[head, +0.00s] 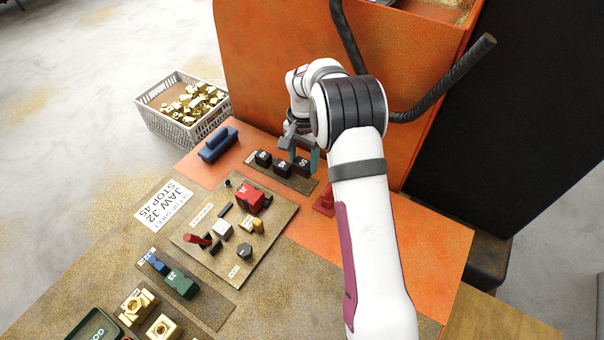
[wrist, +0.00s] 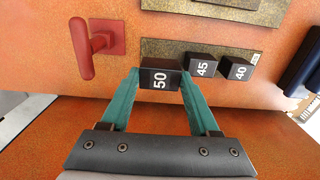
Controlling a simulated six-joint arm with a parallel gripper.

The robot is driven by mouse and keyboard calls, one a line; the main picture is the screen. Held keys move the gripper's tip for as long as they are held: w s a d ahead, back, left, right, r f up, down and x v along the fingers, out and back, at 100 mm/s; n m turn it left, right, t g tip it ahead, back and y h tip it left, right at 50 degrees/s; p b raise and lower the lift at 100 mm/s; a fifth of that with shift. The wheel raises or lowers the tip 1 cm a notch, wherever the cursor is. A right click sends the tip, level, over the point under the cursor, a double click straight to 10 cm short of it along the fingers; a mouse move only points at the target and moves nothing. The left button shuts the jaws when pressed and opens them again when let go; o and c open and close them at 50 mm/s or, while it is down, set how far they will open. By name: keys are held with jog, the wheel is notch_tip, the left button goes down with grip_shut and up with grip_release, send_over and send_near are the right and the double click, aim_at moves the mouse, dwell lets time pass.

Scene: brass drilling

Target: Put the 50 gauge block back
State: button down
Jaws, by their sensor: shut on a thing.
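The 50 gauge block (wrist: 159,78) is a black block with a white 50 on its face. My gripper (wrist: 158,84) is shut on it, with a teal finger on each side, in the wrist view. In the head view the 50 block (head: 302,163) is at the right end of the block rack (head: 295,182), partly behind my gripper (head: 304,156). The 45 block (wrist: 202,66) and 40 block (wrist: 236,70) stand beside it on the rack. I cannot tell whether the 50 block touches the rack.
A blue handled object (head: 219,144) is on the other side. A fixture plate (head: 262,262) with a red J1 block (head: 249,200) is nearer. A basket of brass parts (head: 172,129) stands at the left.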

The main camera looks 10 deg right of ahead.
aim_at(303, 172)
jog(key=shift+f, duration=2.25)
jog(key=shift+f, duration=0.1)
jog(key=shift+c, duration=2.1)
grip_release()
notch_tip(303, 172, up, 12)
jog(key=shift+r, duration=0.15)
jog(key=s+a+r+n, duration=0.1)
jog(key=s+a+r, duration=0.1)
jog(key=s+r, duration=0.7)
jog(key=s+a+f+n+y, duration=0.1)
jog(key=s+a, duration=0.1)
jog(key=s, duration=1.1)
jog(key=s+a+n, duration=0.1)
jog(key=s+a, duration=0.1)
jog(key=s, duration=1.2)
jog(key=shift+s+f+y, duration=0.15)
jog(key=shift+f+y, duration=0.25)
